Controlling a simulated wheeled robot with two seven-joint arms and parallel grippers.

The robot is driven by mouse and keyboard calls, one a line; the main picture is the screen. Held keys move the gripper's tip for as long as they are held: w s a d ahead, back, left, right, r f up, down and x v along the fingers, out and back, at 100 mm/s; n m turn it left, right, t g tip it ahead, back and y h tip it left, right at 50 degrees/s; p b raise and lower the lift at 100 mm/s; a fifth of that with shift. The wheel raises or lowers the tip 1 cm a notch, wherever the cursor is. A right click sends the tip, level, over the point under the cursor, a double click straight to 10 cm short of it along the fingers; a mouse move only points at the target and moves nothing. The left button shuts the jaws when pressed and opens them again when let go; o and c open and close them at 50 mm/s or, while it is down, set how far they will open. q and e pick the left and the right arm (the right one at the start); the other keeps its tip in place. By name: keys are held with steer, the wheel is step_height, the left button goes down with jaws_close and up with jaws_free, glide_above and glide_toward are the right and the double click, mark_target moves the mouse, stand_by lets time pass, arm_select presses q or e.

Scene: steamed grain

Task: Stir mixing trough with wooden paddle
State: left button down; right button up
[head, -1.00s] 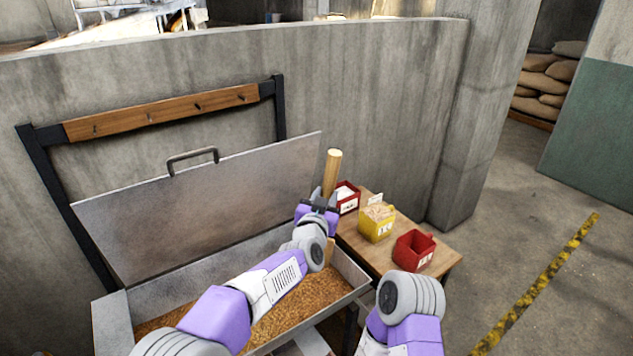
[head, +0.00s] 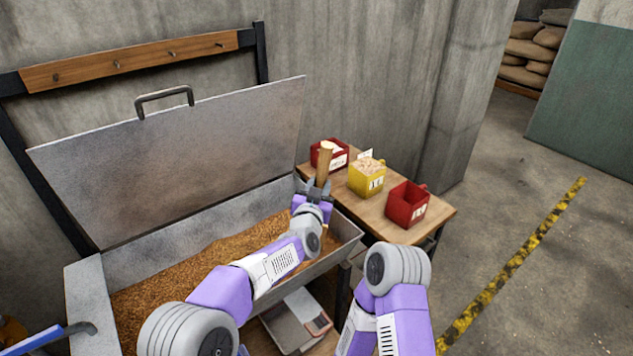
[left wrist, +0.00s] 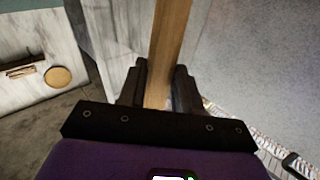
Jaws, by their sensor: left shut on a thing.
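The mixing trough (head: 352,247) is a grey metal box with its lid raised and a bed of brown grain (head: 185,275) inside. The wooden paddle (head: 324,163) stands roughly upright near the trough's right end. My left gripper (head: 316,188) is shut on the paddle's shaft; the paddle (left wrist: 168,45) also shows between the fingers in the left wrist view. The paddle's lower end is mostly hidden by my left arm, so I cannot tell how deep it reaches in the grain. My right arm shows at the bottom centre, but its gripper is out of view.
The open lid (head: 180,160) leans behind the trough. A wooden table (head: 440,213) to the right bears a red bin (head: 341,160), a yellow bin (head: 372,182) and a nearer red bin (head: 405,210). A grey tray (head: 285,325) lies below the trough. Open floor lies at right.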

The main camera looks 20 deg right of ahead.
arm_select(q)
steer(key=shift+f+b, duration=1.7)
steer(key=shift+f, duration=1.45)
steer(key=s+a+p, duration=0.1)
steer(key=s+a, duration=0.4)
steer(key=a, duration=1.2)
steer(key=s+a+p, duration=0.1)
steer(key=s+a, duration=0.3)
steer(key=a, duration=1.2)
steer(key=s+a, duration=0.5)
steer(key=a, duration=1.2)
step_height(320, 180, up, 23)
steer(key=d+p, duration=0.2)
steer(key=p, duration=1.6)
steer(key=shift+w+f+p, duration=0.15)
steer(key=shift+p, duration=0.25)
